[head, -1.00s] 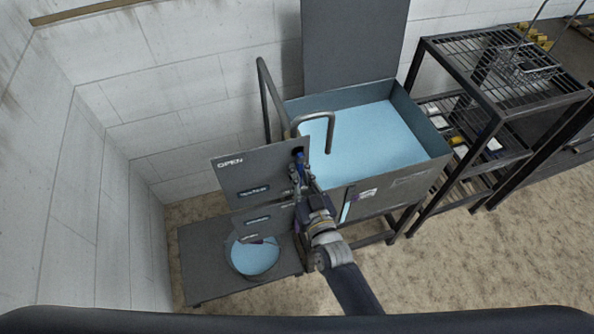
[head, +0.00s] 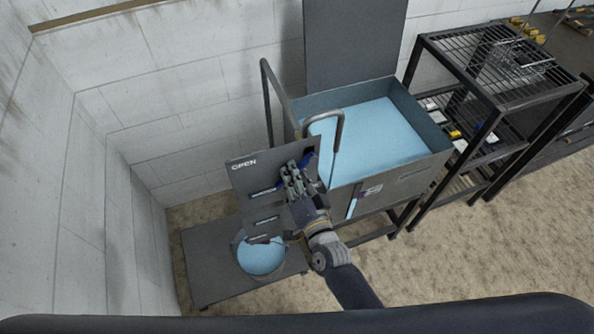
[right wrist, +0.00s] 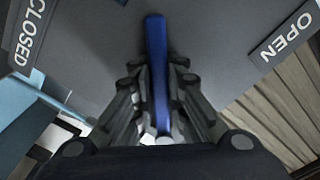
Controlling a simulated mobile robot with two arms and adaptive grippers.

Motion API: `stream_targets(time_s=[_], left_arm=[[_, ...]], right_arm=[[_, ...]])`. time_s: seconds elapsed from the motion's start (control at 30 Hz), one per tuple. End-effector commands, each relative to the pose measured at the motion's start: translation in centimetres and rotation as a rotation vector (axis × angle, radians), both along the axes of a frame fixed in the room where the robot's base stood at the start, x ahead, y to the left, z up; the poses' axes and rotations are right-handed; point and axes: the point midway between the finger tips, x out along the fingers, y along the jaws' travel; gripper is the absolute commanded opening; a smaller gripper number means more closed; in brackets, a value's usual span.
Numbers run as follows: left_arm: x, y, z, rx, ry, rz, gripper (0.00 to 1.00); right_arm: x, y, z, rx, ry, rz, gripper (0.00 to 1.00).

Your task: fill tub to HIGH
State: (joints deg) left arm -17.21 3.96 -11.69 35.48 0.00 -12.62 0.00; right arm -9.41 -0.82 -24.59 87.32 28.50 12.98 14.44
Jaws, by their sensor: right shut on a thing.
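A round tub (head: 248,274) with light-blue water in it stands on a low dark platform at the lower left of the head view. A grey panel (head: 246,181) marked OPEN stands beside the large tank and partly covers the tub's far rim. My right gripper (head: 292,177) is at the panel's right part, shut on a blue handle (right wrist: 157,70). In the right wrist view the handle points up between the CLOSED label (right wrist: 28,32) and the OPEN label (right wrist: 287,36). The tub's level marks are too small to read. My left gripper is not in view.
A large rectangular tank (head: 425,163) of light-blue water stands behind the panel, with bent metal pipes (head: 336,130) at its left. A black wire-shelf rack (head: 487,75) stands to the right. Block walls close off the left and back. The floor at lower right is clear.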

Motion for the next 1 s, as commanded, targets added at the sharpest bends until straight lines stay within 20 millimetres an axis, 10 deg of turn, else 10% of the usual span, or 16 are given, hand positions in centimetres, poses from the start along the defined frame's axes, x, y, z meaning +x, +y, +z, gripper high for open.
stream_targets(time_s=[0.87,0.9,1.0], left_arm=[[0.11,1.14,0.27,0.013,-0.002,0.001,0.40],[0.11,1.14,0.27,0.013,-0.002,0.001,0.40],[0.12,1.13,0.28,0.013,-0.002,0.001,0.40]], right_arm=[[-0.21,0.61,0.74,0.148,0.050,0.001,0.00],[-0.21,0.60,0.73,0.147,0.050,0.001,0.19],[-0.21,0.60,0.73,0.147,0.050,0.001,0.33]])
